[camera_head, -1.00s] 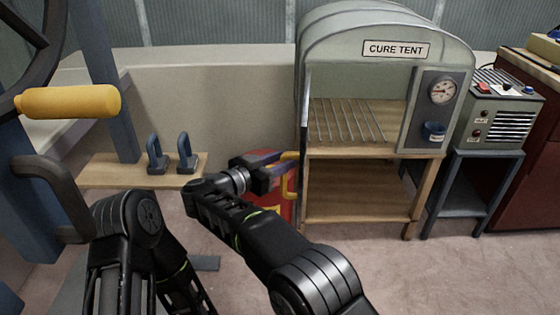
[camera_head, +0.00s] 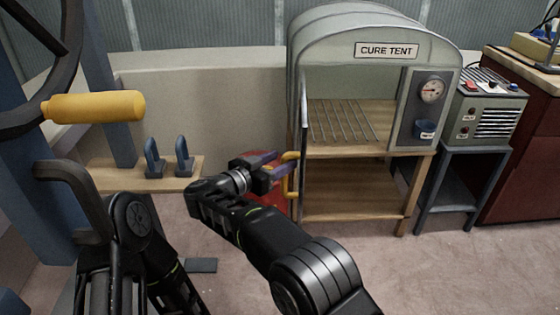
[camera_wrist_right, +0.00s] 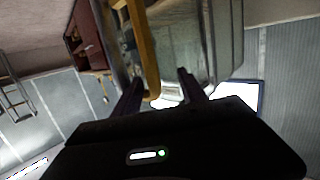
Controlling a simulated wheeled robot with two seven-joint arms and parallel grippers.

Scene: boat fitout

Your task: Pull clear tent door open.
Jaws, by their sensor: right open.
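The cure tent (camera_head: 388,50) is a pale grey arched cabinet with a wire rack inside. Its clear door (camera_head: 303,110) shows nearly edge-on at the front left of the opening, apparently swung out. The yellow door handle (camera_head: 291,170) sticks out to the left of this edge. My right gripper (camera_head: 270,167) is at the handle with its jaws open. In the right wrist view the yellow handle (camera_wrist_right: 147,45) passes between the open fingers (camera_wrist_right: 158,88), close to the left one; contact cannot be told. My left gripper is out of view.
A control box (camera_head: 490,112) on a blue stand is right of the tent. A red object (camera_head: 268,196) is partly hidden behind my right gripper. A yellow grip (camera_head: 95,106) on a dark wheel and a wooden shelf (camera_head: 125,172) are at left. Floor before the tent is clear.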

